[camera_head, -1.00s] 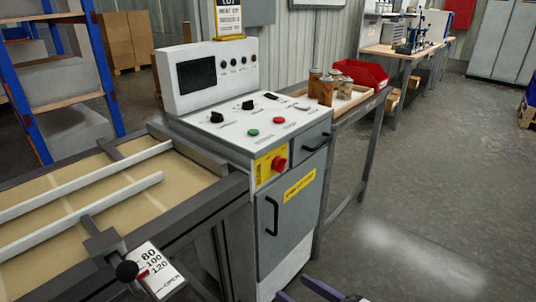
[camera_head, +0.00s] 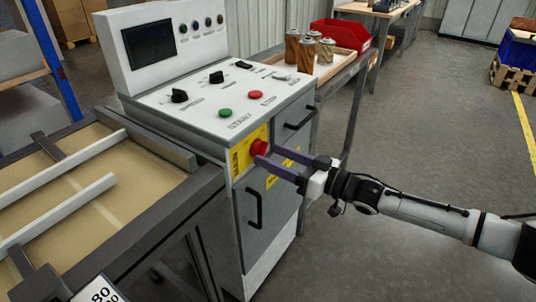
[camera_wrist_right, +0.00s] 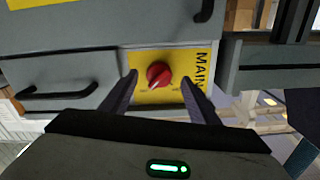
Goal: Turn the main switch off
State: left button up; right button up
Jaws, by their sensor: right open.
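The main switch is a red rotary knob (camera_head: 260,147) on a yellow plate (camera_head: 240,158) on the front of the grey control cabinet. In the right wrist view the red knob (camera_wrist_right: 159,75) shows a pale pointer mark aimed down and left, and the yellow plate (camera_wrist_right: 175,57) reads "MAIN". My right gripper (camera_head: 276,164) is open in front of the switch, its two purple fingers reaching toward it. In the wrist view the fingers stand on either side of the knob, with gaps to it; whether they reach its depth is unclear. My left gripper is out of view.
The cabinet's sloped panel (camera_head: 215,105) carries black knobs, a green button (camera_head: 226,113) and a red button (camera_head: 256,94). Black handles (camera_head: 255,208) stick out below and beside the switch.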

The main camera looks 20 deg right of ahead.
aim_at(261, 149)
jog(key=shift+x, duration=1.15)
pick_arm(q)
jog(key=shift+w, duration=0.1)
pick_arm(e)
jog(key=c, duration=1)
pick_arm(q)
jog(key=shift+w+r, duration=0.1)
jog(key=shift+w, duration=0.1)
pick_arm(e)
jog(key=shift+c, duration=0.2)
